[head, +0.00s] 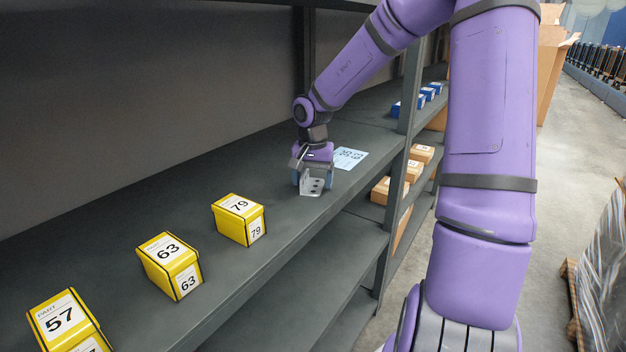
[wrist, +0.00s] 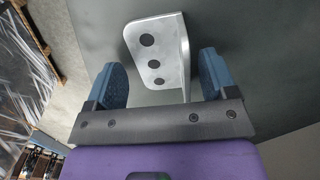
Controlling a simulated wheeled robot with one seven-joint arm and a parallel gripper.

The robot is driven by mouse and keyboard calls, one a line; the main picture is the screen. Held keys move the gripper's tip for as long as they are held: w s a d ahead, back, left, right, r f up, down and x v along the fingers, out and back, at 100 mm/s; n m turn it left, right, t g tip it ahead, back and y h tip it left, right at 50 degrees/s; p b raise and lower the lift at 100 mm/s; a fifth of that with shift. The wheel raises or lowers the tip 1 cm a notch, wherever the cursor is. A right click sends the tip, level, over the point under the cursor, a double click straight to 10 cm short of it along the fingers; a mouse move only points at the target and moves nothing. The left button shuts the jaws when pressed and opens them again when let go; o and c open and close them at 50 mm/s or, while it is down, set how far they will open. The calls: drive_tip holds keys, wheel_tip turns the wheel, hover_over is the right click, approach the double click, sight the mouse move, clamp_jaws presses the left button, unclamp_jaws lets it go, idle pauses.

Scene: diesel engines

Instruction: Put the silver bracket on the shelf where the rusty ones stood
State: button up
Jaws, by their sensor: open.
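The silver bracket (head: 312,186) stands on the dark grey shelf (head: 270,270), near its front edge. It is an L-shaped metal piece with dark round holes. My gripper (head: 312,181) is at the bracket with its fingers pointing down. In the wrist view, the bracket (wrist: 158,50) lies between the two blue fingers of my gripper (wrist: 160,78), which are open with a gap on each side. The bracket appears to rest on the shelf surface. No rusty brackets show in either view.
Yellow boxes marked 79 (head: 239,220), 63 (head: 170,266) and 57 (head: 66,322) stand to the left. A pale blue printed sheet (head: 350,158) lies right of my gripper. A shelf upright (head: 408,90) stands further right, with small orange boxes (head: 390,190) below.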

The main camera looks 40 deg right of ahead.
sight(313, 185)
wheel_tip(313, 185, up, 7)
drive_tip(key=shift+r, duration=0.2)
drive_tip(key=w+r+t+h, duration=0.1)
drive_tip(key=t+h, duration=0.1)
drive_tip(key=w+r+t+h, duration=0.1)
drive_tip(key=w+r+h, duration=0.1)
drive_tip(key=shift+w+d+r+t, duration=0.1)
drive_tip(key=shift+d+r+t, duration=0.05)
drive_tip(key=shift+r+t, duration=0.2)
drive_tip(key=w+a+r+n+t+h, duration=0.1)
drive_tip(key=w+a+r+n+t, duration=0.1)
drive_tip(key=a+r+t, duration=0.3)
drive_tip(key=s+a+r+n+t+y, duration=0.3)
drive_tip(key=s+a+r+n+y, duration=0.35)
drive_tip(key=a, duration=0.45)
drive_tip(key=s+a+n+g, duration=0.2)
drive_tip(key=s+a+g, duration=0.1)
drive_tip(key=s, duration=1.1)
drive_tip(key=s+d+f+g, duration=0.1)
drive_tip(key=s+d+f, duration=0.1)
drive_tip(key=s, duration=0.3)
drive_tip(key=s+d+f+g+h, duration=0.1)
drive_tip(key=s+d+f+g, duration=0.1)
drive_tip(key=s, duration=0.4)
drive_tip(key=shift+s+d+m, duration=0.15)
drive_tip(key=shift+d+m, duration=0.3)
drive_tip(key=shift+d, duration=0.35)
